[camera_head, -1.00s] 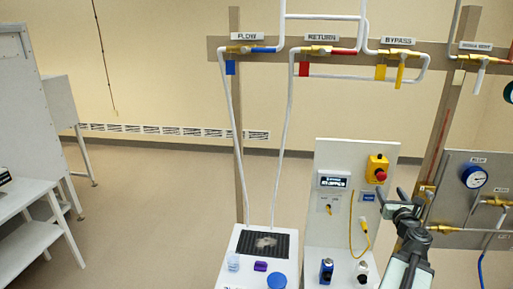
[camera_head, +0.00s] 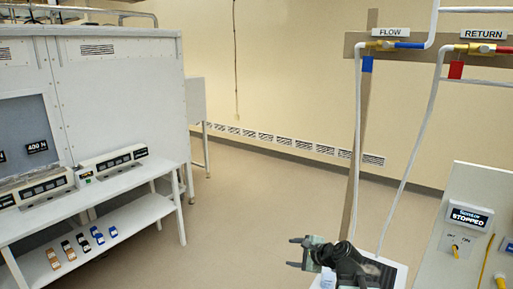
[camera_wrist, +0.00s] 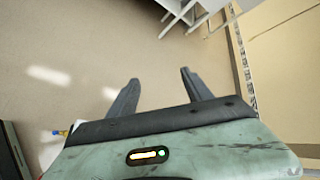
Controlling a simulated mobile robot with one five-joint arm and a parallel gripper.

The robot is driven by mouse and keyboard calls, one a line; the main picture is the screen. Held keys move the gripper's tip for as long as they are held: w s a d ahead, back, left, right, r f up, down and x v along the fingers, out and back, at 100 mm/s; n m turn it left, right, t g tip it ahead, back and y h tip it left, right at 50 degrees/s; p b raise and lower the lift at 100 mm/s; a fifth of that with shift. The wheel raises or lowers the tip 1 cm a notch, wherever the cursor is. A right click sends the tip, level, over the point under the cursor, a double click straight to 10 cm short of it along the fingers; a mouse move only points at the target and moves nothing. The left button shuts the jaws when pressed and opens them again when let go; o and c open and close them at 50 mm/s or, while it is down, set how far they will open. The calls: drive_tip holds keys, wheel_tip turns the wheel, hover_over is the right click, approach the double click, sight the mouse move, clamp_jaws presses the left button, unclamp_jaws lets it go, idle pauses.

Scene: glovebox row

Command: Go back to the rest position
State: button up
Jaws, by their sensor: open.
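My gripper (camera_head: 292,252) is in the lower middle of the head view, its two dark fingers apart and pointing left. Nothing is between them. In the wrist view the fingers (camera_wrist: 158,77) are spread over bare floor, and the green gripper body fills the bottom. In the head view my gripper and arm stand in front of the white unit (camera_head: 392,277) and hide much of its top. No rest stand or marker shows.
A white bench (camera_head: 120,183) with meters and a lower shelf of small coloured connectors stands at left. Pipes with a FLOW valve (camera_head: 385,45) and a RETURN valve (camera_head: 477,48) are at right. A panel (camera_head: 475,195) reads STOPPED. The middle floor (camera_head: 255,200) is clear.

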drive_tip(key=s+a+f+n+g+h+b, duration=0.1)
drive_tip(key=s+a+f+n+g+h, duration=0.1)
drive_tip(key=s+a+f+n+g, duration=0.55)
drive_tip(key=s+d+f+n+g+h, duration=0.1)
drive_tip(key=s+d+f+n+h, duration=0.3)
drive_tip(key=s+d+n, duration=0.4)
drive_tip(key=shift+d+f+n+g, duration=0.15)
drive_tip(key=shift+d+n+g, duration=0.2)
drive_tip(key=shift+d+n, duration=0.8)
